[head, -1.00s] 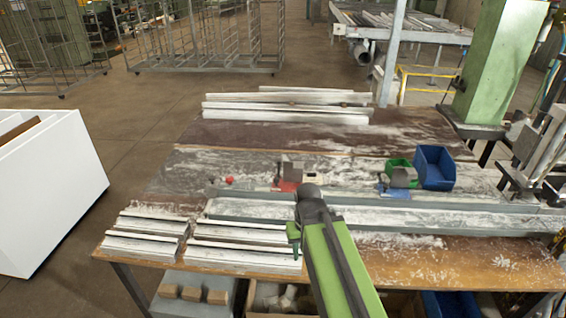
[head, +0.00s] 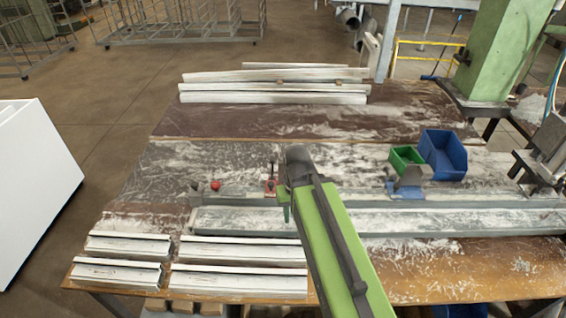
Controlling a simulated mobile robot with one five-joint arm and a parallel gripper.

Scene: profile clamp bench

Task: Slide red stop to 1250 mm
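The red stop (head: 271,188) sits on the long grey rail (head: 470,200) across the bench. Only its left edge shows, a red part with a thin dark upright; my arm hides the rest. My gripper (head: 285,207) is at the end of my green arm, in front of the stop and over the rail. Its fingers are mostly hidden, so I cannot tell whether they are open or touch the stop. A second stop with a grey body and blue base (head: 391,187) sits farther right on the rail. I cannot read any millimetre scale.
A red knob (head: 215,184) is near the rail's left end. Green (head: 404,158) and blue (head: 443,155) bins stand behind the blue-based stop. White profiles lie at the back (head: 275,87) and front left (head: 240,252). A green column (head: 497,55) stands at the right.

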